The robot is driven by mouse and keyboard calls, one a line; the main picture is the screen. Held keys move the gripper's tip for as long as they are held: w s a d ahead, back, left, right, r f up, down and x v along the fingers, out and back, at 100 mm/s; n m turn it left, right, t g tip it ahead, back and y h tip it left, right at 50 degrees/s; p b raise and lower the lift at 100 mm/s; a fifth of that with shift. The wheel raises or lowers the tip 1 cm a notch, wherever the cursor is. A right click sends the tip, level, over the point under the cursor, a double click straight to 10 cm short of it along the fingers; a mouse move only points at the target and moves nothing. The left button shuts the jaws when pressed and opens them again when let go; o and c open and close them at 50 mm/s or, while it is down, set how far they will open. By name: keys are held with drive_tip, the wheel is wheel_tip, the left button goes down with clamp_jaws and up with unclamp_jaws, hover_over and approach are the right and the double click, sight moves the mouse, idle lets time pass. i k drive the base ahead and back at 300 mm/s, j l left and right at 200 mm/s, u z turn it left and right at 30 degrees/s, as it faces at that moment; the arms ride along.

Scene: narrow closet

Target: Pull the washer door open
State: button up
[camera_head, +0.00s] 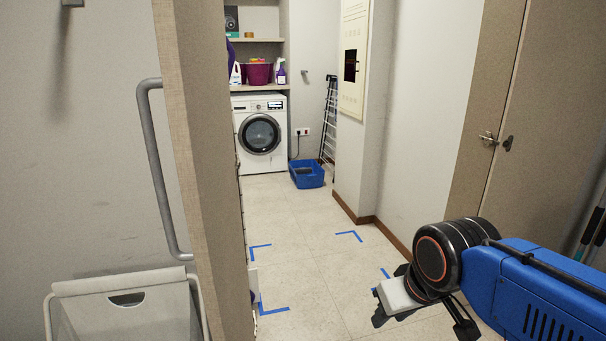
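The white front-loading washer (248,160) stands at the far end of the narrow closet, under a shelf. Its round door (260,134), dark glass in a pale and dark ring, faces me and looks shut. My gripper (420,325) is at the lower right in the foreground, far from the washer and pointing down. Its fingers are partly hidden by the wrist and cut near the lower edge, so their opening is unclear. I see nothing held in it.
A blue bin (307,175) sits on the floor right of the washer, with a folding ladder (329,120) behind it. A partition edge (205,170) stands close on the left, near a white hamper (125,310). Blue tape corners (272,308) mark the clear floor between. A door (520,130) is at right.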

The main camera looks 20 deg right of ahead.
sight(250, 119)
drive_tip(key=k+z, duration=0.1)
drive_tip(key=k, duration=0.5)
drive_tip(key=i+z, duration=0.2)
drive_tip(key=i, duration=0.5)
drive_tip(key=i+j, duration=0.1)
drive_tip(key=i, duration=3.35)
drive_tip(key=i+z, duration=0.1)
drive_tip(key=i, duration=1)
drive_tip(key=i+j+z, duration=0.1)
drive_tip(key=i, duration=0.95)
